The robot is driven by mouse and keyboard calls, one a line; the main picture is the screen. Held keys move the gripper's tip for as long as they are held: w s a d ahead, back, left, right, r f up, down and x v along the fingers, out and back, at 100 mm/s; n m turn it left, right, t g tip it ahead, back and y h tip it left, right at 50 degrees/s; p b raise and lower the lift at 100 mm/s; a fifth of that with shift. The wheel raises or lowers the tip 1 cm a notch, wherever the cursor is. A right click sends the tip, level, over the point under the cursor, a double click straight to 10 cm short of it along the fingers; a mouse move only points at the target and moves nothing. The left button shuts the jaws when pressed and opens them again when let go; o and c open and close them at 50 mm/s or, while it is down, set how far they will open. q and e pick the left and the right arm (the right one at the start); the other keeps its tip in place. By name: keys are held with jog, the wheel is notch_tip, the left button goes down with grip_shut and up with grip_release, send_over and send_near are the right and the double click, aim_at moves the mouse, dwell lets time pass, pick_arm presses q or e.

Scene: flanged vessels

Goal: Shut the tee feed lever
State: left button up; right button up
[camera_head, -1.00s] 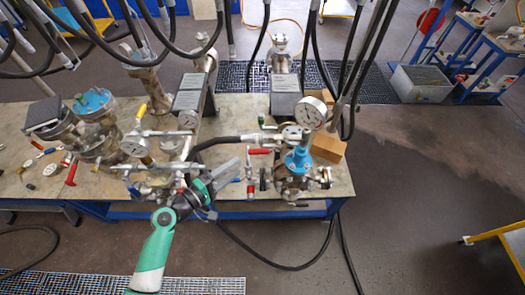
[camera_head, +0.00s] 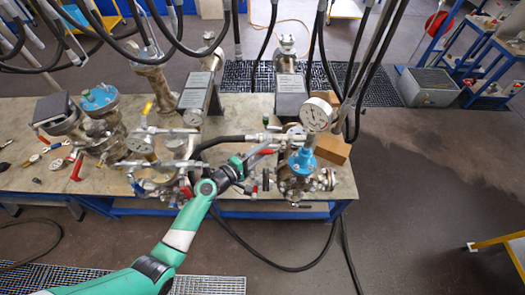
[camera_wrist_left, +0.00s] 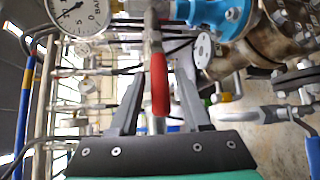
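The tee feed lever, with a red grip (camera_head: 266,152), shows by the blue-topped vessel (camera_head: 301,160) on the right of the bench. In the left wrist view its red grip (camera_wrist_left: 159,82) points toward my gripper and lies between the two fingers. My left gripper (camera_head: 254,158) reaches it from the lower left; in the wrist view the dark fingers (camera_wrist_left: 157,95) stand apart on either side of the grip, with gaps visible. The fingers do not look closed on it. My right gripper is not in view.
A pressure gauge (camera_head: 317,115) stands above the vessel, and another gauge (camera_wrist_left: 77,15) is close at the wrist view's upper left. A black hose (camera_head: 215,143) runs left of the lever. More vessels and valves (camera_head: 140,150) crowd the left. Open floor (camera_head: 420,200) lies right.

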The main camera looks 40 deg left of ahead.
pick_arm(q)
grip_shut()
dwell(1.2)
